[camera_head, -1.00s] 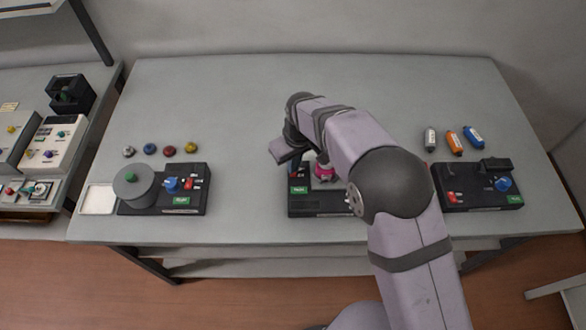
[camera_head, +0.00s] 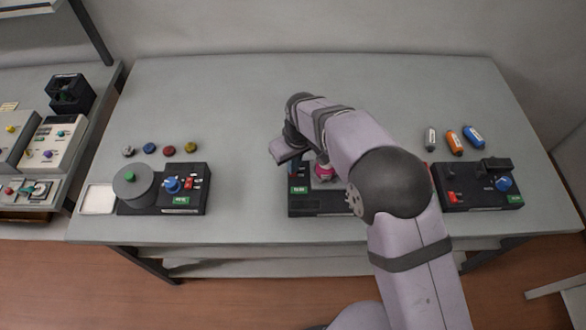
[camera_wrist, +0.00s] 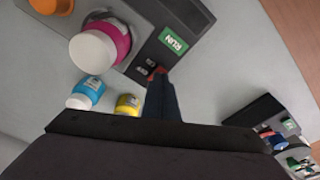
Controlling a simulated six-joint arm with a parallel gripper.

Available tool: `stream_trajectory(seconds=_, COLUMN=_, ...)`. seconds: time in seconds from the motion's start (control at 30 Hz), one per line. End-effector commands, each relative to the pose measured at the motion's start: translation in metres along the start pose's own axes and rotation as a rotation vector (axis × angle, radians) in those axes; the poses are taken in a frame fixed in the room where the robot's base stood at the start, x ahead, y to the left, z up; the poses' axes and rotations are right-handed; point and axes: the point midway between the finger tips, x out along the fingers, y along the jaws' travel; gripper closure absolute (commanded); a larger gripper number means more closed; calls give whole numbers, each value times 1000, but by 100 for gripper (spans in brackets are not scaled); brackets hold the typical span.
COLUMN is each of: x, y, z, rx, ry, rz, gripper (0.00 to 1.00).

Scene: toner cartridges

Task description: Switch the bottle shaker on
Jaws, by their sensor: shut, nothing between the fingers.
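The bottle shaker (camera_head: 320,206) is the dark unit in the middle of the table, partly hidden behind my arm. It holds a magenta bottle with a white cap, seen in the wrist view (camera_wrist: 108,45). A green label reading RUN (camera_wrist: 173,41) is on its panel. Beside the label are ON and OFF marks and a small red switch (camera_wrist: 157,71), mostly hidden by my fingertips. My gripper (camera_wrist: 160,80) is shut and empty, its tips at the red switch. I cannot tell whether they touch it or which way it is set.
A cyan bottle (camera_wrist: 86,94) and a yellow bottle (camera_wrist: 128,104) lie close to the shaker. A dark unit with a grey drum (camera_head: 136,186) stands left. Another dark unit (camera_head: 478,188) stands right, with several small cartridges behind it. The back of the table is clear.

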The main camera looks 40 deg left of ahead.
Motion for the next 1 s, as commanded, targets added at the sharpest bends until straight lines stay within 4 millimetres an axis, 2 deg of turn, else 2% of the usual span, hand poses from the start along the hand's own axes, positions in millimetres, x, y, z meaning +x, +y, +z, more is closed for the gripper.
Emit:
stream_trajectory(seconds=0.77, x=11, y=0, z=2, rx=0, ry=-1, rz=0, gripper=100)
stream_trajectory(seconds=1.0, x=6, y=0, z=1, rx=0, ry=0, rz=0, gripper=100)
